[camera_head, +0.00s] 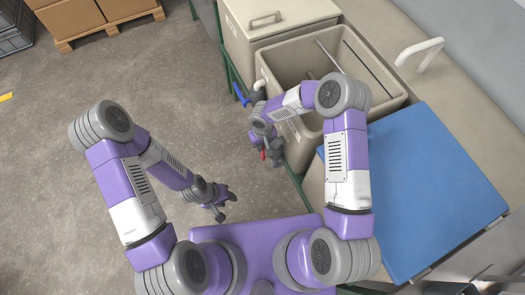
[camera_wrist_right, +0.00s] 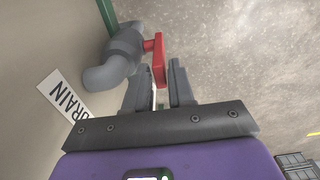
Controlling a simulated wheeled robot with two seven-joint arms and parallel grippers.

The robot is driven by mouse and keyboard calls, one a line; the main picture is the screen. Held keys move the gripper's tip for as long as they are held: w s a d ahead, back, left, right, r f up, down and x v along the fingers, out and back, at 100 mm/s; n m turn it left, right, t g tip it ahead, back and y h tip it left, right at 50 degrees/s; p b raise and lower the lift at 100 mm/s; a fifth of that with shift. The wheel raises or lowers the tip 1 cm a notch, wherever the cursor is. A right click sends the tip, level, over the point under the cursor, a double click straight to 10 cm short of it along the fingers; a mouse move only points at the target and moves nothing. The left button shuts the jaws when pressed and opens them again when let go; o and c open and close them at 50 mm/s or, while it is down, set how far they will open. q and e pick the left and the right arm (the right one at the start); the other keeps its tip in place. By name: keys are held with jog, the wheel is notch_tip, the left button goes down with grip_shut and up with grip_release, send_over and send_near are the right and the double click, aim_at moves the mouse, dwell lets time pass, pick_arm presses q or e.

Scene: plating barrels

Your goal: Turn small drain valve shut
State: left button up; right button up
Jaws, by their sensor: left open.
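The small drain valve is a grey pipe elbow (camera_wrist_right: 115,60) with a red lever (camera_wrist_right: 158,62), on the side of a beige tank beside a DRAIN label (camera_wrist_right: 66,95). In the head view the red lever (camera_head: 263,154) is a small patch below the tank's front corner, partly hidden by my right arm. My right gripper (camera_wrist_right: 161,64) is open. Its two fingers stand on either side of the lever's free end, with a visible gap; contact cannot be told. It also shows in the head view (camera_head: 273,152). My left gripper (camera_head: 224,202) is open and empty over the floor.
The open beige tank (camera_head: 385,98) holds rods, and a lidded tank (camera_head: 270,22) stands behind it. A blue handle (camera_head: 240,95) sits on other piping at the tank's left. A blue panel (camera_head: 430,185) lies at right. The floor (camera_head: 60,180) at left is clear.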

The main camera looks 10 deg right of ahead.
notch_tip(320, 180, down, 6)
jog(key=shift+r+b, duration=0.15)
jog(key=shift+b, duration=0.4)
grip_shut()
